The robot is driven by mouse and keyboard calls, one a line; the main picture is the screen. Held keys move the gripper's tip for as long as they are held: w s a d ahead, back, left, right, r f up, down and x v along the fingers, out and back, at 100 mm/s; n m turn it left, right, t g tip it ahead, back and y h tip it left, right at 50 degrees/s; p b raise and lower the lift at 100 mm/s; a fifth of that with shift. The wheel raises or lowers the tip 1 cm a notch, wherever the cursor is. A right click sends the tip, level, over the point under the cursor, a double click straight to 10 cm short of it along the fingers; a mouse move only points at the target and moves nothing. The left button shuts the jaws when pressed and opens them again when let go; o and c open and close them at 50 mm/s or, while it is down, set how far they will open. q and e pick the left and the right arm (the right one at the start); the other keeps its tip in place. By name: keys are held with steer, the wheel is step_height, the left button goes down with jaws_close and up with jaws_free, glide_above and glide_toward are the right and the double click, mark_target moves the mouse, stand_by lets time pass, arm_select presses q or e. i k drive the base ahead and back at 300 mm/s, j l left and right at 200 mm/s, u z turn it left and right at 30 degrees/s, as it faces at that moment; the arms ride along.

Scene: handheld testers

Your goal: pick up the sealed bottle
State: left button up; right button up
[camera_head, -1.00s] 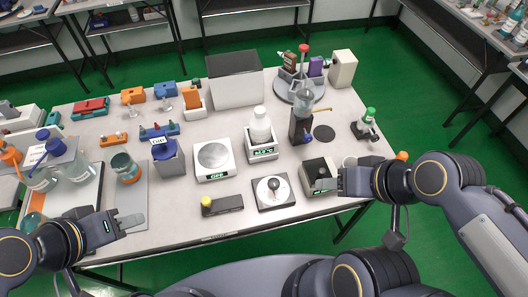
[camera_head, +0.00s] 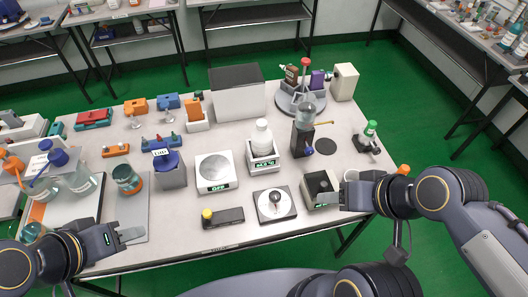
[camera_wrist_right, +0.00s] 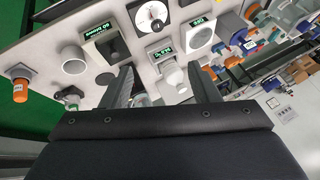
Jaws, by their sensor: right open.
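A white bottle with a white cap (camera_head: 262,136) stands upright on a small scale (camera_head: 263,162) mid-table; it also shows between my fingers in the right wrist view (camera_wrist_right: 171,77), beyond them and untouched. Which bottle is the sealed one I cannot tell for sure. My left gripper (camera_head: 132,235) looks open and empty at the front left.
A dark-topped device with a display (camera_head: 320,190) stands beside my right gripper. A plate scale (camera_head: 215,171), a dial device (camera_head: 273,203) and a yellow-knobbed block (camera_head: 222,216) fill the front middle. Blue-capped bottles (camera_head: 80,180) stand at the left. A grey box (camera_head: 238,96) stands at the back.

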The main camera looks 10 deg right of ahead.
mark_target(262, 138)
steer(key=l+u, duration=0.4)
steer(key=l, duration=0.2)
steer(key=l+u, duration=0.4)
steer(key=l, duration=0.2)
